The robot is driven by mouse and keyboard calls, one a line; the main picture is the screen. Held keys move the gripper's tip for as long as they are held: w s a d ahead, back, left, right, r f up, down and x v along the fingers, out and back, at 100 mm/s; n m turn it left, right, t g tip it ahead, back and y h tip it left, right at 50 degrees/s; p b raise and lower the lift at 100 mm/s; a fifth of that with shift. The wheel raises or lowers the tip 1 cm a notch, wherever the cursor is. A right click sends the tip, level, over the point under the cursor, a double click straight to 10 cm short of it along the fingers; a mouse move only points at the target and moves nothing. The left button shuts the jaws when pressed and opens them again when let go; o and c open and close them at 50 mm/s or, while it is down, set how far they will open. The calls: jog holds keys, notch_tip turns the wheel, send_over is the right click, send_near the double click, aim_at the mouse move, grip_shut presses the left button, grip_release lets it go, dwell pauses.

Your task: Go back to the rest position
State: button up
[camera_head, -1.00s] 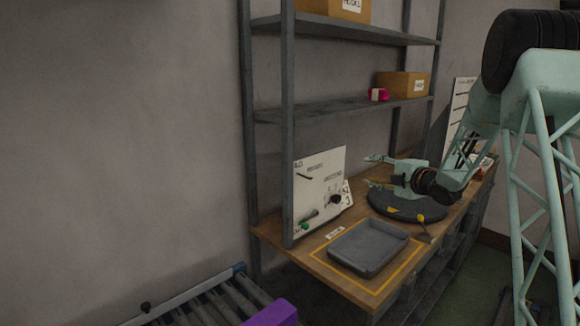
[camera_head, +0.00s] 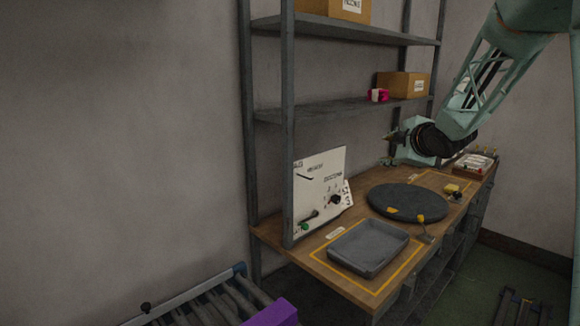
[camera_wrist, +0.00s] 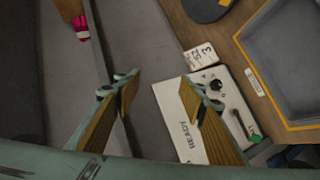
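My gripper (camera_head: 391,148) is raised above the back of the workbench (camera_head: 318,262), beyond the dark round disc (camera_head: 405,198). Its fingers point left toward the shelf rack (camera_head: 288,150) and look small and dark in the head view. In the wrist view my gripper (camera_wrist: 162,95) has its two wood-coloured finger pads well apart, with nothing between them. The disc carries no large object, only small yellow marks near its front edge.
A grey tray (camera_head: 368,247) sits inside a yellow outline at the bench front. A white control panel (camera_head: 318,188) stands behind it. A cardboard box (camera_head: 403,84) and a pink item (camera_head: 378,95) are on the shelf. A roller conveyor (camera_head: 200,308) with a purple item (camera_head: 270,313) is at lower left.

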jog(key=s+a+r+m+g+h, duration=0.1)
jog(key=s+r+m+g+h, duration=0.2)
jog(key=s, duration=1)
jog(key=s+a+r+m+g, duration=0.15)
jog(key=s+m, duration=0.35)
jog(key=s, duration=0.9)
jog(key=s+a+f+m+g, duration=0.1)
jog(key=s+a+f+m, duration=0.1)
jog(key=s, duration=1.2)
jog(key=s+a+f+m+g+y, duration=0.1)
jog(key=s+a+f+m+g, duration=0.1)
jog(key=s, duration=1.2)
jog(key=s+a+f+m+g, duration=0.2)
jog(key=s+a, duration=0.3)
jog(key=s, duration=0.8)
jog(key=shift+s+a+f+m+y, duration=0.4)
jog(key=shift+f+m, duration=0.2)
jog(key=shift+m, duration=0.2)
